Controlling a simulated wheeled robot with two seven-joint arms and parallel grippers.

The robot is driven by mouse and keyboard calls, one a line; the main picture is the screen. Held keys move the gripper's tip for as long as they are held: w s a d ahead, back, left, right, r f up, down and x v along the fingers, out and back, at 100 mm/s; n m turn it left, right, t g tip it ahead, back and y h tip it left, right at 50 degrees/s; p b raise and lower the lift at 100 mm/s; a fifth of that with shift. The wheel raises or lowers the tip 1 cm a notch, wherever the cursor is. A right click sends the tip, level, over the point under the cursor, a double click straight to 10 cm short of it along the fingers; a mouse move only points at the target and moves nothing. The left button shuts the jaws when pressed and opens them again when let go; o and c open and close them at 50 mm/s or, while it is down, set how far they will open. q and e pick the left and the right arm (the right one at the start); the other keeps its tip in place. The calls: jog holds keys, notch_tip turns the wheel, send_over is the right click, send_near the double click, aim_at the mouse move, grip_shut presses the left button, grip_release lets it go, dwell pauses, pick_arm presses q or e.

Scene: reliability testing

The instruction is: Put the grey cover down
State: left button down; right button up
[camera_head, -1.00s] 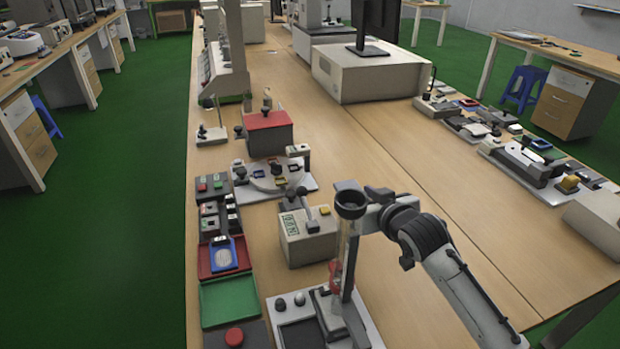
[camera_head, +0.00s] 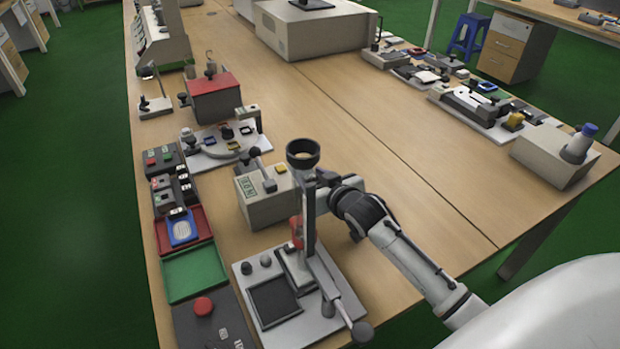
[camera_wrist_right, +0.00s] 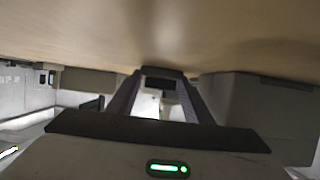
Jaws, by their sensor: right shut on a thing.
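An upright grey piece (camera_head: 308,215), which I take to be the grey cover, stands on the small test fixture (camera_head: 262,268) at the table's near left. A dark round cup (camera_head: 303,154) shows at its top. My right gripper (camera_head: 322,184) is at the upper part of this piece, coming from the right; its fingertips are mostly hidden behind it. In the right wrist view my fingers (camera_wrist_right: 160,80) converge on a small dark part (camera_wrist_right: 163,73). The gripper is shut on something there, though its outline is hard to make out. My left gripper is not in view.
A beige box (camera_head: 258,205) stands just behind the fixture. Green (camera_head: 195,272) and red (camera_head: 200,238) trays and a panel with a red button (camera_head: 203,306) lie left of it.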

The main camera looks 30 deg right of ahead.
jog(key=shift+f, duration=0.1)
jog(key=o, duration=1)
jog(key=shift+o, duration=0.2)
